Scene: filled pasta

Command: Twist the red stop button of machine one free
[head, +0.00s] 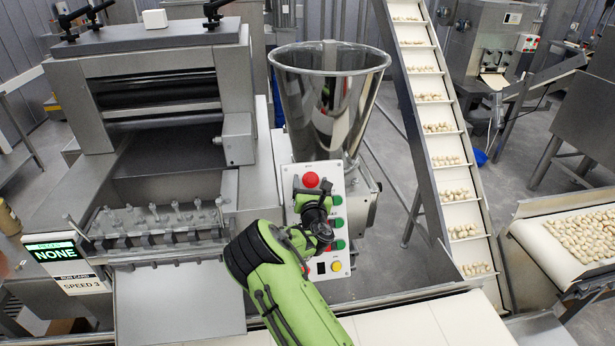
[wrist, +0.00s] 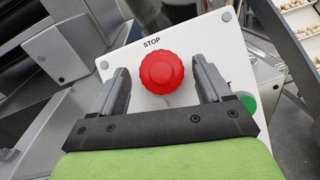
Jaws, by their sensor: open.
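The red stop button (head: 311,180) sits at the top of a white control panel (head: 299,172) on the machine with the steel hopper. In the wrist view the red stop button (wrist: 162,73) shows whole, under the printed word STOP. My gripper (wrist: 161,80) is open, one finger on each side of the button, with a visible gap to each. I cannot tell how far the fingertips are from the panel. In the head view my gripper (head: 313,196) is just below the button and its fingers are partly hidden by my wrist.
Green buttons (head: 338,222) and a yellow button (head: 336,266) sit lower on the panel, close to my wrist. A green button also shows by the right finger in the wrist view (wrist: 247,102). The steel hopper (head: 325,95) rises behind. A pasta conveyor (head: 440,140) climbs at right.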

